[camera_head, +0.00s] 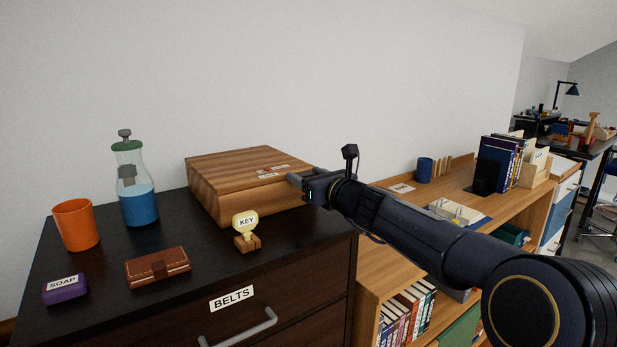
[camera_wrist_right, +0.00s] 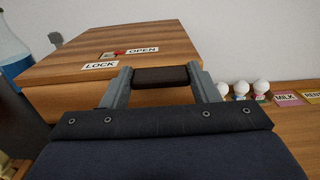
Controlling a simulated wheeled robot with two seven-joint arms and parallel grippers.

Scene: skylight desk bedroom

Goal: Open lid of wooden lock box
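The wooden lock box (camera_head: 225,172) sits closed at the back right of the dark dresser. In the right wrist view, its lid (camera_wrist_right: 160,42) carries a LOCK label (camera_wrist_right: 100,65), an OPEN label (camera_wrist_right: 142,50) and a small red piece (camera_wrist_right: 118,53) between them. My right gripper (camera_head: 294,179) is at the box's right front edge. In the wrist view its two fingers (camera_wrist_right: 162,84) are spread apart, with a dark brown bar (camera_wrist_right: 162,76) across the space between them at the lid's near edge. Whether they press on the bar is unclear. My left gripper is out of view.
The dresser top (camera_head: 200,232) also holds an orange cup (camera_head: 76,226), a bottle of blue liquid (camera_head: 137,200), a brown wallet (camera_head: 158,267), purple soap (camera_head: 65,290) and a KEY holder (camera_head: 246,242). A lower wooden shelf (camera_head: 400,225) with books stands to the right.

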